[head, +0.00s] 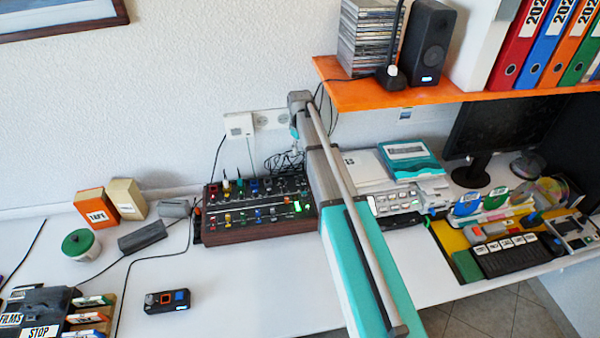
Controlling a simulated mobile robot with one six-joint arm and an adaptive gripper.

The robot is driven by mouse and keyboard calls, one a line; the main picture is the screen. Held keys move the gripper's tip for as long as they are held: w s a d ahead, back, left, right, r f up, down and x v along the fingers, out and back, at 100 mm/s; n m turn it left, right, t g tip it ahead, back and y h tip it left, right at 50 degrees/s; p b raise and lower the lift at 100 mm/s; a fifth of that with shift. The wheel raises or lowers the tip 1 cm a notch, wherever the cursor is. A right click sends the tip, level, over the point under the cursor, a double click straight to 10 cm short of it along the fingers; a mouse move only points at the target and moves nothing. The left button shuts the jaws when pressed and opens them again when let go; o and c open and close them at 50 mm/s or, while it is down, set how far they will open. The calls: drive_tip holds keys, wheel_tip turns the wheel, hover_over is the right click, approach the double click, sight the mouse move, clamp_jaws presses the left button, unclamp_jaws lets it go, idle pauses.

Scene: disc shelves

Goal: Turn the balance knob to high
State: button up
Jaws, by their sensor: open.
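A dark control panel with a wooden-brown front (258,228) lies on the white desk against the wall. It carries several coloured knobs, small lights, a light slider strip and a green lit spot near its right end. The knobs are too small here to tell which is the balance knob or where it points. My arm reaches in from the lower right and passes over the panel's right side, ending near the wall sockets. My gripper's fingers do not show; the arm hides that area and part of the panel's right edge.
Left of the panel are a grey bar (142,236), an orange box (97,207) and a green-lidded jar (80,245). A small black device (167,301) lies in front. An orange shelf (430,93) overhangs the right side. Clear desk (250,290) lies before the panel.

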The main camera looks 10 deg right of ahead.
sight(300, 176)
drive_tip(key=shift+f, duration=0.15)
idle(0.3)
wheel_tip(300, 176, down, 14)
drive_tip(key=b, duration=1.3)
drive_tip(key=shift+r+b, duration=0.25)
drive_tip(key=shift+b, duration=0.15)
clamp_jaws()
